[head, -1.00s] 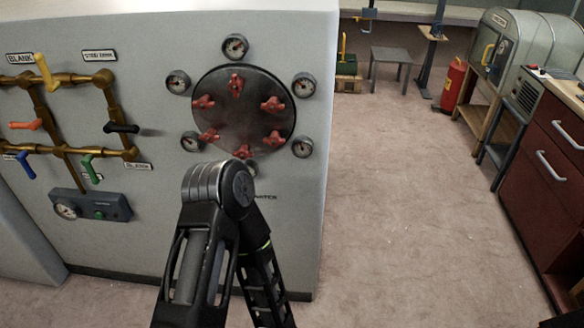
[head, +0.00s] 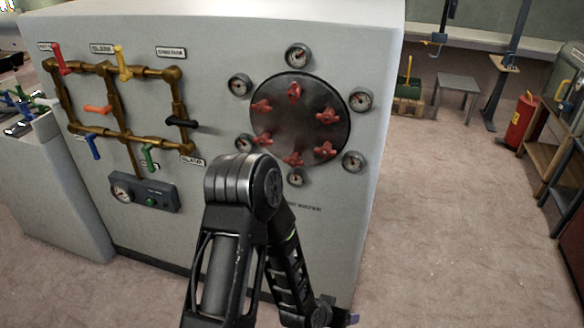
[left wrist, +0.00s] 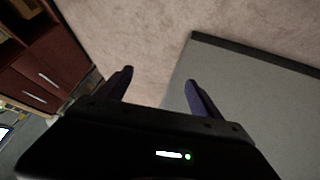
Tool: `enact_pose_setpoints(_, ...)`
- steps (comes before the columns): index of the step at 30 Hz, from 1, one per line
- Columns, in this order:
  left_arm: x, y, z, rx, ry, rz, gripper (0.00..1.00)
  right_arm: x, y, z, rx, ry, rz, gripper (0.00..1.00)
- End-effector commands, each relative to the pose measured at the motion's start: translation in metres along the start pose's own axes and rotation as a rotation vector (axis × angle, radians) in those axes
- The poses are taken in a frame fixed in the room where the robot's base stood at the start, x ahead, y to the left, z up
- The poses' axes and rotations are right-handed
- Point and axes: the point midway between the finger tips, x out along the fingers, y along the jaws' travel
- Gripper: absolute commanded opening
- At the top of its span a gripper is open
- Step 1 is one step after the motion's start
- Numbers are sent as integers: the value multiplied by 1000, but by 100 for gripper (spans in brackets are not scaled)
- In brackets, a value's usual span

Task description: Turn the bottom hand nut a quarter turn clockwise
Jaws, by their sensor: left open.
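A round dark plate (head: 300,122) with several red hand nuts around its edge is on the front of the light grey cabinet. My right gripper is not in view.
Small round gauges ring the plate. Brass pipes (head: 104,68) with coloured lever handles are on the cabinet front (head: 225,30) to the left. Open carpet (head: 440,220) lies to the right, with a grey stool (head: 456,84) and a red extinguisher (head: 521,120) farther back.

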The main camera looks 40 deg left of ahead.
Motion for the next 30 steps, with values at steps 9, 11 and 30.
enact_pose_setpoints(9, -123, -137, -257, 102, 788, -219, 76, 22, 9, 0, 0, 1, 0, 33)
enact_pose_setpoints(11, -148, -150, -278, 119, 870, -245, 76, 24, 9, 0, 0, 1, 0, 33)
enact_pose_setpoints(30, -176, -165, -309, 143, 968, -277, 76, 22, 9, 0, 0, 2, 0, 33)
